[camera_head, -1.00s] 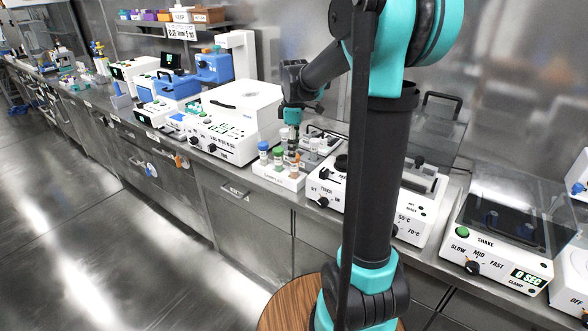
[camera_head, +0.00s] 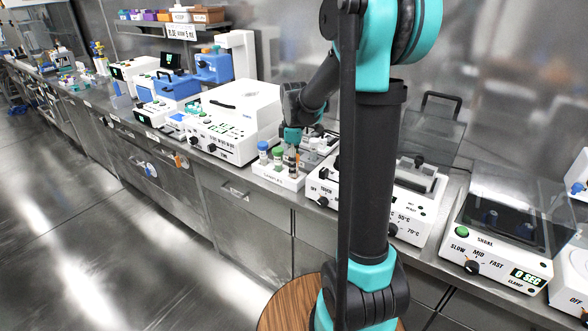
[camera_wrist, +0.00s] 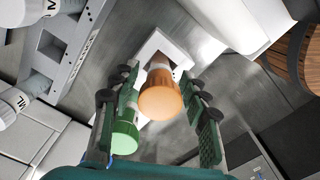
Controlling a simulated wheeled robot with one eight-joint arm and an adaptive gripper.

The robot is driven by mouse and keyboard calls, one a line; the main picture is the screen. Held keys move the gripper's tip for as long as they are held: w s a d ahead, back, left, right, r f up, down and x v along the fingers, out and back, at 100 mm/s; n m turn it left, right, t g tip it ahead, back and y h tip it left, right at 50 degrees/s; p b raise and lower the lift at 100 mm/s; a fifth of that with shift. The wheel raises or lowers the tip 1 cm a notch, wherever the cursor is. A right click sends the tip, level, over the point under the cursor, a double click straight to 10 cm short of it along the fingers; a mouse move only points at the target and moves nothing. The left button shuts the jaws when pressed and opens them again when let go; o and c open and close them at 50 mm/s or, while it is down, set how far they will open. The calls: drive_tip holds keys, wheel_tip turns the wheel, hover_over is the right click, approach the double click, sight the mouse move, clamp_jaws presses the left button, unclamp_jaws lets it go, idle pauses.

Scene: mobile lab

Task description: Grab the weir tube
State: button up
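In the head view a white sample rack (camera_head: 272,175) holds several capped tubes, among them a blue-capped tube (camera_head: 263,147) and a green-capped tube (camera_head: 278,153). No tube label naming the weir tube can be read. My gripper (camera_head: 293,150) is low over the right part of this rack. In the wrist view my gripper (camera_wrist: 168,100) is open, its fingers either side of an orange-capped tube (camera_wrist: 160,100), with a gap visible on the right. The green-capped tube also shows in the wrist view (camera_wrist: 124,138), close beside the left finger. The tube bodies are mostly hidden.
Left of the rack stands a large white machine (camera_head: 232,118). To its right are a white device with a knob (camera_head: 322,195) and a shaker (camera_head: 497,245). White-capped tubes (camera_wrist: 12,103) show at the wrist view's left. The floor in front is clear.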

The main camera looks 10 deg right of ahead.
clamp_jaws()
drive_tip(key=shift+r, duration=0.15)
